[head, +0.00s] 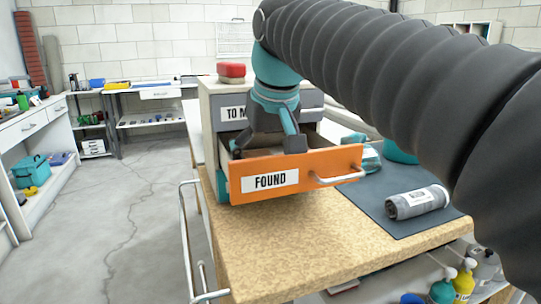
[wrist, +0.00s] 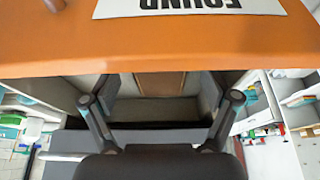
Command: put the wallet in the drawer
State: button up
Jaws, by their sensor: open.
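The drawer (head: 325,168) has an orange front labelled FOUND and is pulled open from a grey cabinet. Its front also shows across the top of the wrist view (wrist: 160,45). My gripper (head: 268,147) points down at the open drawer, behind its front panel. In the wrist view my gripper (wrist: 162,98) has its fingers wide apart with nothing clamped between them. A flat brown patch (wrist: 160,84) shows inside the drawer between the fingers. I cannot tell whether it is the wallet or part of the drawer. No wallet is clearly identifiable elsewhere.
A grey labelled roll (head: 418,202) lies on a dark mat (head: 385,205) to the right. A red item (head: 231,72) sits on the cabinet top. The speckled worktop (head: 290,245) is clear in front of the drawer. The drawer's metal handle (head: 338,179) sticks out forward.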

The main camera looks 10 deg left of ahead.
jog(key=p+v, duration=0.2)
jog(key=v, duration=1)
jog(key=shift+p, duration=0.35)
jog(key=shift+d+r, duration=0.1)
jog(key=shift+c, duration=0.3)
dwell(0.3)
